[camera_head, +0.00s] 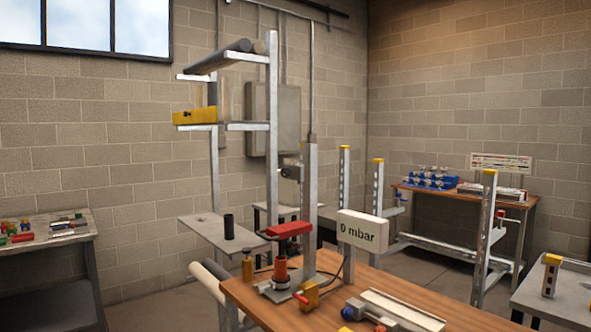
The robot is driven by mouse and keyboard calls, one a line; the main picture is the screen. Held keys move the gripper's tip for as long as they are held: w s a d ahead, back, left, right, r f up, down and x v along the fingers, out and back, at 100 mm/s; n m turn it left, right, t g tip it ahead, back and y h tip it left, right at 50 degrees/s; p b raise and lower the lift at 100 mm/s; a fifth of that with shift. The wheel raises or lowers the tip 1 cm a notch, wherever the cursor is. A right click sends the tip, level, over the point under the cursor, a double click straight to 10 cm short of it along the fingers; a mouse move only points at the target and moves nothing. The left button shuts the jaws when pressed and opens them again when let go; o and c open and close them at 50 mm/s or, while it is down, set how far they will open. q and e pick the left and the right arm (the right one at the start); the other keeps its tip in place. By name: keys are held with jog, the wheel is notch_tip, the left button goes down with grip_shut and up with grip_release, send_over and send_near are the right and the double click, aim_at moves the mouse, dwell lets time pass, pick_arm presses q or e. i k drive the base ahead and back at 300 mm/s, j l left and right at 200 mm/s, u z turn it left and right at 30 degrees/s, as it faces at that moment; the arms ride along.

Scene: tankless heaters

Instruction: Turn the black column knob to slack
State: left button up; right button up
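A tall grey metal column (310,215) stands at the back of the wooden workbench (370,278). A small dark knob-like part (286,172) sits on the left side of a bracket near the column's upper part. It looks like the black column knob, but it is too small to tell how it is turned. Neither my left nor my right gripper is in view.
Below the bracket are a red-handled part (289,230) and a red cylinder (281,268) on a dark base. A white "0 mbar" display (363,232) stands right of the column. A grey shelf with a black cylinder (229,227) stands to the left.

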aim_at(286, 172)
jog(key=i+j+z, duration=0.35)
jog(key=i+j, duration=0.5)
jog(key=i, duration=0.15)
